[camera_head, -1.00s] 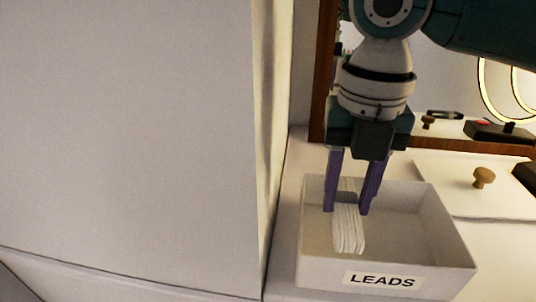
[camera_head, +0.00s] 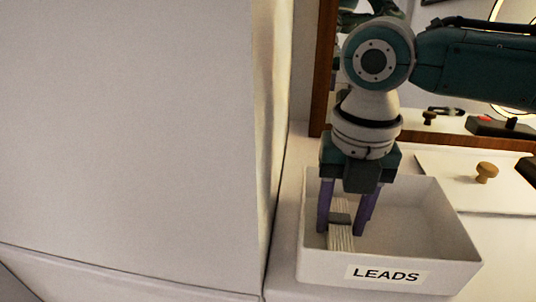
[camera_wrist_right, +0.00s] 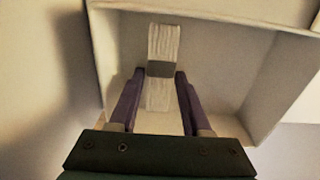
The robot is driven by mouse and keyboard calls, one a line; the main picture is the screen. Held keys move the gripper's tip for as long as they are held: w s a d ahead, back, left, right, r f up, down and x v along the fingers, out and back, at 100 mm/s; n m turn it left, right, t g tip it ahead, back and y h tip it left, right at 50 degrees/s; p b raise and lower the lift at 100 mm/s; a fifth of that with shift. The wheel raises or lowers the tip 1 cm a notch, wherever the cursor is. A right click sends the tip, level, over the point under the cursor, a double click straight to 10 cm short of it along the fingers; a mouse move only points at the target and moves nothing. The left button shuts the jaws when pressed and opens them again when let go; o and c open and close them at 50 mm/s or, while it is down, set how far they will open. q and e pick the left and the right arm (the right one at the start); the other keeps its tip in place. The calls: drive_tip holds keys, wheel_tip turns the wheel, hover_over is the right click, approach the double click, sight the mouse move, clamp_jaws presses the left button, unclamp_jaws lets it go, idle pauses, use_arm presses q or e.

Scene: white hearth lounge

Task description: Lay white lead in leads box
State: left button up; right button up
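The white lead (camera_head: 341,240) is a bundle of white strands with a grey band around its middle. It is inside the leads box (camera_head: 440,240), an open white box labelled "LEADS", near its left side. My right gripper (camera_head: 341,229) reaches down into the box with its purple fingers on either side of the lead, shut on it at the band. In the right wrist view the lead (camera_wrist_right: 164,42) runs between the fingertips (camera_wrist_right: 161,74). The box's front wall hides the lead's near end, and I cannot tell whether it touches the floor. My left gripper is not in view.
A large pale wall (camera_head: 130,130) fills the left side, close to the box. To the right is a white lid or panel (camera_head: 450,185) with a wooden knob (camera_head: 487,172). A brown wooden frame (camera_head: 324,70) stands behind. The right part of the box is empty.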

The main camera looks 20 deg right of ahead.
sight(340, 224)
drive_tip(key=o, duration=0.3)
drive_tip(key=shift+r, duration=0.1)
wheel_tip(340, 224, up, 13)
drive_tip(key=p, duration=0.2)
drive_tip(key=shift+f+p, duration=0.2)
drive_tip(key=shift+p, duration=0.1)
